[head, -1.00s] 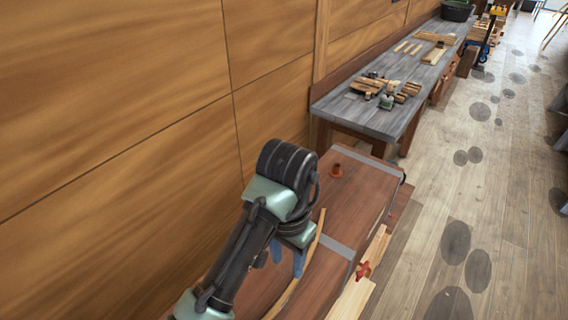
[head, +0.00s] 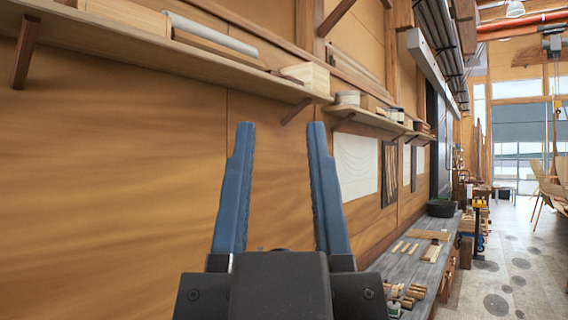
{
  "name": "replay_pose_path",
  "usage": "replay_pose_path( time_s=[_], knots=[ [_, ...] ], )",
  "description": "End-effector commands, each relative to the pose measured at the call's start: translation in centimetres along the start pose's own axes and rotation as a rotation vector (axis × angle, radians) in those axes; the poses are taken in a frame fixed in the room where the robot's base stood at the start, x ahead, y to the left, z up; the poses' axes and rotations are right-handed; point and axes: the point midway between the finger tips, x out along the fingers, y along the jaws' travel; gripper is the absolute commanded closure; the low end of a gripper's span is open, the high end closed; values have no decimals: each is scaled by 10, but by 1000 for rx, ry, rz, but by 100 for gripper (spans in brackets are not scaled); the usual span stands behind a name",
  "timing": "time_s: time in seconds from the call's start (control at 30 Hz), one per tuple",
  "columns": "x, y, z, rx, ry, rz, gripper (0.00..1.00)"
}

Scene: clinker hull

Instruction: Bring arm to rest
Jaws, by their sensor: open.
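My gripper (head: 281,128) is large in the near middle of the head view. Its two blue fingers point up and stand wide apart, with nothing between them. Behind the gap is the bare wooden wall. The black gripper body hides part of the wall and the near end of the workbench. The rest of my arm does not show.
A wooden shelf (head: 150,42) with planks and boxes runs along the upper wall, and a second shelf (head: 372,121) is farther on. A long grey workbench (head: 432,268) with wooden pieces stands at the lower right. Open floor (head: 505,265) lies right of it.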

Motion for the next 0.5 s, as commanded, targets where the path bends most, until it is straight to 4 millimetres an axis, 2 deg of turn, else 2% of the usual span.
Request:
replay_pose_path(
  time_s=[0.3,0.5],
  knots=[
    [0,0,1,0,-3,2,56],
    [-26,1,27,-3,-4,4,56]
  ],
)
